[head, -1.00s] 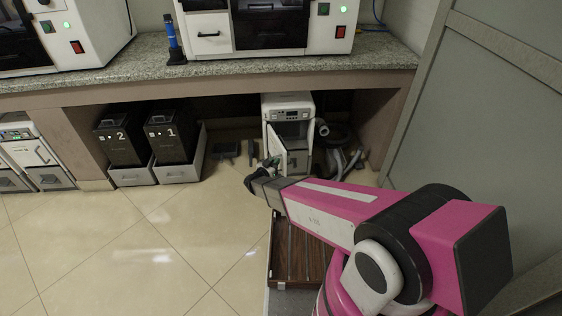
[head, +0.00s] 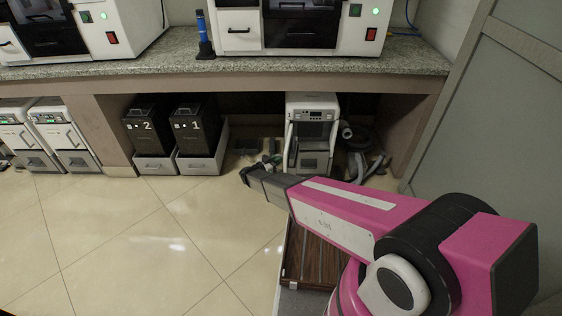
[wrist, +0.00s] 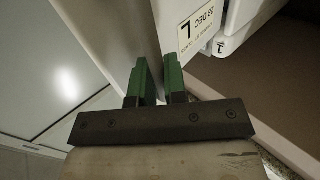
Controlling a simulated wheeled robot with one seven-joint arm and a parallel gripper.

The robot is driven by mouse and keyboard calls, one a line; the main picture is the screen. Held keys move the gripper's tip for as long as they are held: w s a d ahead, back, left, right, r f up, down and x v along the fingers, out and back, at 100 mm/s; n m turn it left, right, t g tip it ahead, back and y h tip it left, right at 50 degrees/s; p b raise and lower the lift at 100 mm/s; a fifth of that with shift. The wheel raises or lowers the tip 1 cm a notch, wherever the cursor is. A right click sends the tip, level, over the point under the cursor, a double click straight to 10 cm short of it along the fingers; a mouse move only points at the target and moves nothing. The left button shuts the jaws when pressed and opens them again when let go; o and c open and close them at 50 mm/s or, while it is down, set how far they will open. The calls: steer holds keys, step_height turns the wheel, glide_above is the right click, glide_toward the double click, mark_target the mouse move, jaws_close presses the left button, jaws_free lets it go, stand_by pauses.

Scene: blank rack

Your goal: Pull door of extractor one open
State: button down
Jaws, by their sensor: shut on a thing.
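Extractor one (head: 312,103) is the white unit under the counter, with a dark display at its top. Its door (head: 289,148) stands open at the unit's left side, seen almost edge-on, and the front opening shows. My gripper (head: 268,163) is low at the left of this door, partly hidden by my pink arm. In the wrist view my gripper's green fingers (wrist: 160,82) are shut on the edge of a pale panel, which looks like the door (wrist: 103,32). A white body with a printed label (wrist: 200,25) is at the upper right there.
Black bins (head: 198,128) marked 1 and 2 stand in grey trays to the left. Hoses (head: 362,160) lie right of the extractor. A brown wooden case (head: 315,255) is on the floor under my arm. Tiled floor (head: 150,230) is clear at left. A grey cabinet (head: 490,110) stands right.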

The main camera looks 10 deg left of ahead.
steer(key=shift+w+a, duration=0.25)
steer(key=shift+a, duration=0.15)
steer(key=c, duration=1.2)
jaws_free()
steer(key=shift+d, duration=0.1)
steer(key=shift+s, duration=0.15)
steer(key=v, duration=1)
steer(key=shift+s+a, duration=0.25)
steer(key=shift+a, duration=0.05)
